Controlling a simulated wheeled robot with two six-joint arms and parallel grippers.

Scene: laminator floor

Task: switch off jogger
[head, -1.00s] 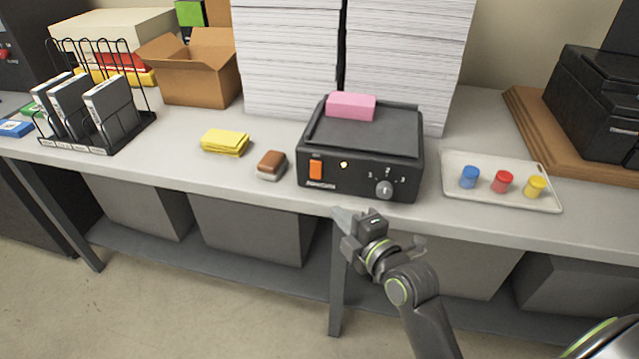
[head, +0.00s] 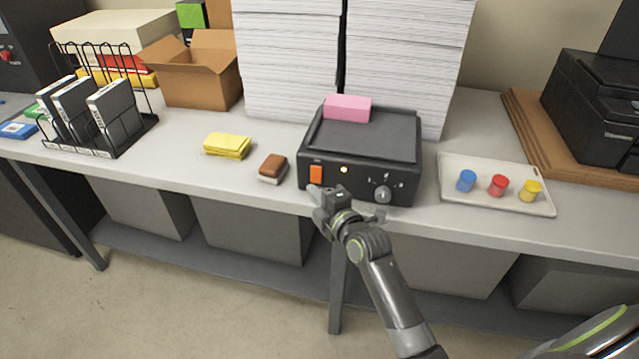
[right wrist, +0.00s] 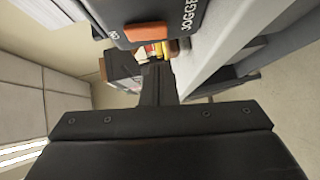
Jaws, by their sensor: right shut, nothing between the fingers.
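The jogger (head: 361,150) is a black box with a tray top on the grey table, front panel facing me. Its orange rocker switch (head: 316,174) is at the panel's left; a small light (head: 344,170) beside it glows. A grey dial (head: 383,194) is at the right. In the right wrist view the orange switch (right wrist: 146,32) and the lettering on the panel show close by. My right gripper (head: 314,190) is shut and empty, its tip just below the switch; I cannot tell if it touches the panel. My left gripper is not in view.
A pink block (head: 347,107) lies on the jogger's top. Left are a brown-and-white block (head: 272,168) and yellow cloths (head: 227,145). Right is a tray (head: 447,197) with several coloured pots. Tall paper stacks (head: 405,60) stand behind. The table's front edge is close under my gripper.

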